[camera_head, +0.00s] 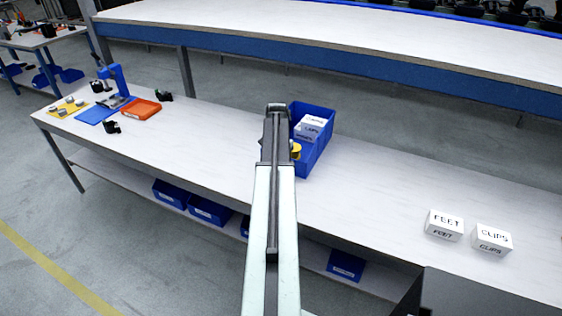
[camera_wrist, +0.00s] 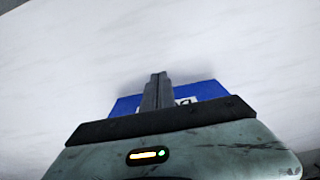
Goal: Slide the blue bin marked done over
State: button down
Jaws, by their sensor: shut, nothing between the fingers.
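The blue bin (camera_head: 318,147) stands on the white workbench (camera_head: 375,190), right beside the end of my arm in the head view. It holds a white box (camera_head: 310,127) and something yellow, partly hidden by the arm. My gripper (camera_head: 276,108) is at the bin's left side; the arm hides part of the bin. In the wrist view my gripper (camera_wrist: 157,76) is shut and empty, with its fingers in front of a blue surface (camera_wrist: 205,91) bearing part of a dark-lettered white label. I cannot tell whether the fingers touch it.
White boxes marked FEET (camera_head: 444,225) and CLIPS (camera_head: 492,238) stand to the right. An orange tray (camera_head: 139,109), a blue mat (camera_head: 98,112) and a yellow mat (camera_head: 67,108) lie at the left. Blue bins (camera_head: 210,211) sit on the lower shelf. The bench between is clear.

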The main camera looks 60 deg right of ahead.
notch_tip(320, 180, up, 10)
jog(key=p, duration=1)
jog(key=shift+a, duration=0.45)
jog(key=shift+s, duration=0.1)
